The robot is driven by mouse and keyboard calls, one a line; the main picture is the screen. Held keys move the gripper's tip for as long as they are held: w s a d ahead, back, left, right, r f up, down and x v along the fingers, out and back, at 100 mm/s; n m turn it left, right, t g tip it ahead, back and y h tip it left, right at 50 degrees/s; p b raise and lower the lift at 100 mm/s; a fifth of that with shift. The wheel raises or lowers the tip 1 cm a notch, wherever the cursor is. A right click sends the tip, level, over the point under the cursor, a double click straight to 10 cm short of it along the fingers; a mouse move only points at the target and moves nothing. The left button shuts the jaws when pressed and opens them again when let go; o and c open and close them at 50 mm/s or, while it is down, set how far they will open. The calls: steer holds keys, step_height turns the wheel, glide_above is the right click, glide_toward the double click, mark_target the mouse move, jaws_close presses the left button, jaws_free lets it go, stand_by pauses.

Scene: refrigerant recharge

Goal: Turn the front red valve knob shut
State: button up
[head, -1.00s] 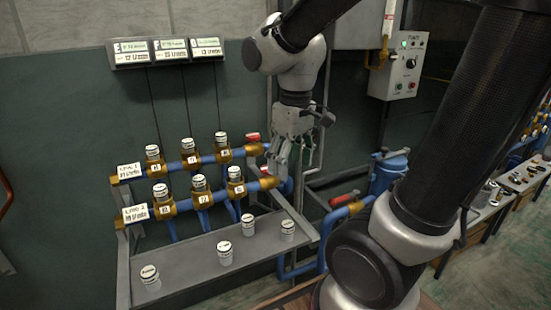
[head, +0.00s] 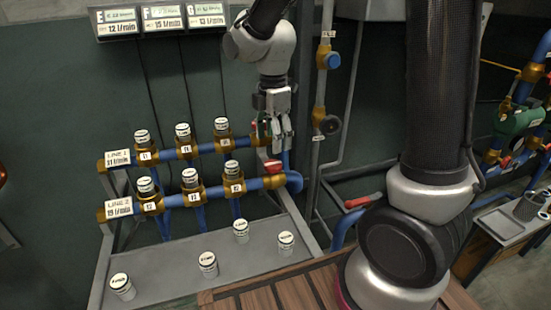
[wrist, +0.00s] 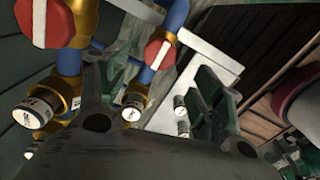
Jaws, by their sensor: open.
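The front red valve knob (head: 272,167) sits at the right end of the LINE 2 pipe (head: 252,185). In the wrist view it shows as a red disc with a white bar (wrist: 159,55), between my finger tips in the picture. The rear red knob (wrist: 50,20) is at the wrist view's upper left, also with a white bar; in the head view it is mostly hidden behind my gripper. My gripper (head: 280,140) points down with open, empty fingers, above and close behind the front knob. I cannot tell whether it touches anything.
White-capped cylinders (head: 190,178) stand along both blue pipes. A grey shelf (head: 170,275) in front holds several loose ones. A wooden surface (head: 290,290) lies nearest.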

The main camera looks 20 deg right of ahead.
mark_target(273, 163)
step_height(273, 163, down, 8)
steer(key=shift+r, duration=0.25)
steer(key=shift+c, duration=0.2)
steer(key=c, duration=1)
